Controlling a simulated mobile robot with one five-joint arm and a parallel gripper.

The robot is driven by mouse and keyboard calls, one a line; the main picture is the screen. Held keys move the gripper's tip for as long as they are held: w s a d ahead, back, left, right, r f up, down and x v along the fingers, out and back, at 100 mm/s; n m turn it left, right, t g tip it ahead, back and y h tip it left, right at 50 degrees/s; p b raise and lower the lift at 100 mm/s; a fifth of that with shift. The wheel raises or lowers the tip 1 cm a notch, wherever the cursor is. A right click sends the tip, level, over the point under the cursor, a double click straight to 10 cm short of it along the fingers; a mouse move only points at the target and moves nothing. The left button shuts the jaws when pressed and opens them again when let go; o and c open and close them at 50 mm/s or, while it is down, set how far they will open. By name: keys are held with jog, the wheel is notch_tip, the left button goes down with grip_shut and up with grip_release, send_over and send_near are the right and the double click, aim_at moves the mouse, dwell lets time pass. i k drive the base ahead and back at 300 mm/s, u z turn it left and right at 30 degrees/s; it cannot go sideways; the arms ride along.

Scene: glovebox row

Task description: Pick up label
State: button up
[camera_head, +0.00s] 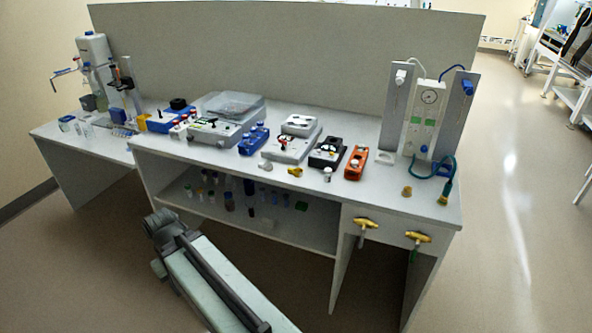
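No thing that I can name for sure as the label shows in the head view. Small pale green patches (416,120) show on the upright white panel (428,112) at the bench's right end, but they are too small to read. A small flat green piece (302,206) lies on the lower shelf; I cannot tell what it is. My arm reaches in from the bottom edge, in front of the bench and apart from it. I cannot make out gripper fingers on the part that shows.
The white bench (400,199) carries a grey device (214,132), a blue block (254,139), a black box (327,152) and an orange box (356,162). Brass-coloured handles (366,223) stick out at the front right. Bottles stand on the lower shelf. The floor (520,230) at right is clear.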

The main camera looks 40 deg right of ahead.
aim_at(290, 170)
jog(key=i, duration=1.55)
jog(key=u, duration=0.05)
